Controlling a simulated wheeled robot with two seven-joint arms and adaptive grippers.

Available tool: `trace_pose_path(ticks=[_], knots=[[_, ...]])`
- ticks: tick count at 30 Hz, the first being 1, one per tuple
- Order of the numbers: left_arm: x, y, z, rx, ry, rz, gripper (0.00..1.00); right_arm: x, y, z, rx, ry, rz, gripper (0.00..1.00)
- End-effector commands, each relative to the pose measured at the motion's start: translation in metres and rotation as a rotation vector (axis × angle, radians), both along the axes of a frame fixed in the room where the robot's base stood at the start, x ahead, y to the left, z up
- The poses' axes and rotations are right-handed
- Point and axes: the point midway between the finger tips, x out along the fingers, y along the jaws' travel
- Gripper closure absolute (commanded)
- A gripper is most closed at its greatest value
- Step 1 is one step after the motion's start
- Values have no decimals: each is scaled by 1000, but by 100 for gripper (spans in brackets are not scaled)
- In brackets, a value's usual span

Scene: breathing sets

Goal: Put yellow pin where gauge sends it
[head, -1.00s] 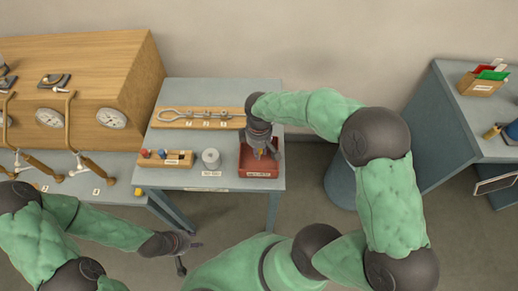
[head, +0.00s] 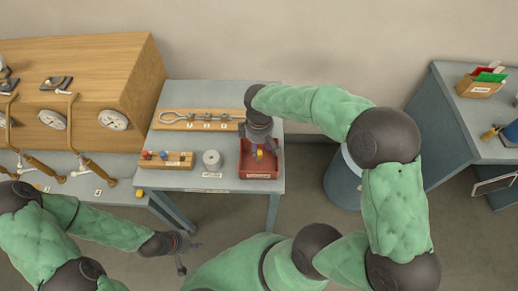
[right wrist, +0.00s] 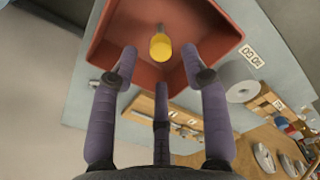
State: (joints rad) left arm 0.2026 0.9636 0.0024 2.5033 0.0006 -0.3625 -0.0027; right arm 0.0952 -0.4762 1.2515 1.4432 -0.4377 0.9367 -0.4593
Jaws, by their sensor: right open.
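The yellow pin (head: 259,155) is at the red tray (head: 262,171) on the small grey table; the right wrist view shows its yellow head (right wrist: 160,48) over the tray floor, with a thin shaft. I cannot tell whether it stands or lies. My right gripper (head: 258,148) points down over the tray, and its spread fingers (right wrist: 160,72) are open around the near side of the pin, not closed on it. My left gripper (head: 188,254) is low at the left, away from the table, fingers apart and empty. Round white dial gauges (head: 112,118) are on the wooden cabinet's front.
A small wooden rack (head: 167,159) with blue and red pins and a grey cylinder (head: 212,161) stand left of the tray. A wooden board (head: 200,126) with a metal rod lies behind. A blue-grey bin (head: 343,180) is right of the table.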

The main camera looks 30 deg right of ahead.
Motion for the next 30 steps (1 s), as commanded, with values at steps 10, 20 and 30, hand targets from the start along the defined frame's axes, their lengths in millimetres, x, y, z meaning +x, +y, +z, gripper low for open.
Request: trace_pose_path(ticks=[10,20,30], knots=[[0,0,15,0,0,0,60,1,0,69,0,-2,1,54],[0,0,18,0,0,0,60,0,0,88,1,1,1,54],[0,0,18,0,0,0,60,0,0,88,0,0,0,54]])
